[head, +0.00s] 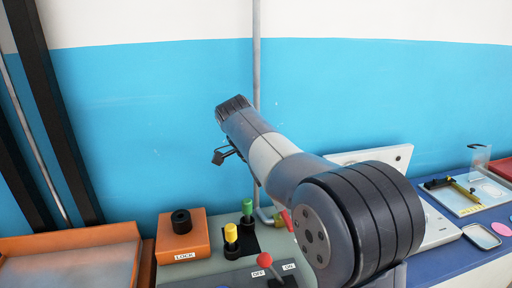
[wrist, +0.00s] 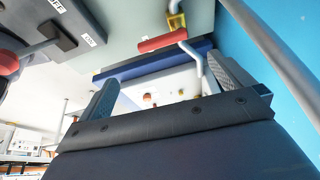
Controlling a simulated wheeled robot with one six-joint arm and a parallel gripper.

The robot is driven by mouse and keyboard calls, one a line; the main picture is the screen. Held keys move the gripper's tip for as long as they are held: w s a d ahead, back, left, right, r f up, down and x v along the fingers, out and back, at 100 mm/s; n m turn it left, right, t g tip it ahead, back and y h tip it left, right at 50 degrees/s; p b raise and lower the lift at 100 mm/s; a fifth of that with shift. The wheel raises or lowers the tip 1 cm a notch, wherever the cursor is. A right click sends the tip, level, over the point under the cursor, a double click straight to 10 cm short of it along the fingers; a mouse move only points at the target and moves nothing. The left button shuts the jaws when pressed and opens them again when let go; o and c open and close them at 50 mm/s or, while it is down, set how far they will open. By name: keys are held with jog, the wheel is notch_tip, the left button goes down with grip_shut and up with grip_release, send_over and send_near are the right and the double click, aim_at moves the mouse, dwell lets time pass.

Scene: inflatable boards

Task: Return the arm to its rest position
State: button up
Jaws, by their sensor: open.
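My arm (head: 265,150) rises from the big ribbed joint at lower right and reaches up and left in front of the blue wall. A small dark part sticks out below its upper section in the head view; I cannot tell whether it is a finger. In the wrist view my gripper (wrist: 162,68) shows its two grey fingers wide apart with nothing between them. A red handle (wrist: 162,41) on a yellow mount and a bent grey rod appear beyond the fingers, with no visible contact.
A grey-green panel holds a red-knobbed OFF/ON lever (head: 265,260), yellow (head: 231,234) and green (head: 247,207) knobs. An orange LOCK box (head: 180,238) stands left, beside an orange tray (head: 70,248). A thin vertical pipe (head: 256,60) runs behind my arm. A blue table (head: 450,228) carries small items at right.

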jog(key=x, duration=1.1)
jog(key=shift+w+f, duration=0.15)
jog(key=shift+w, duration=0.05)
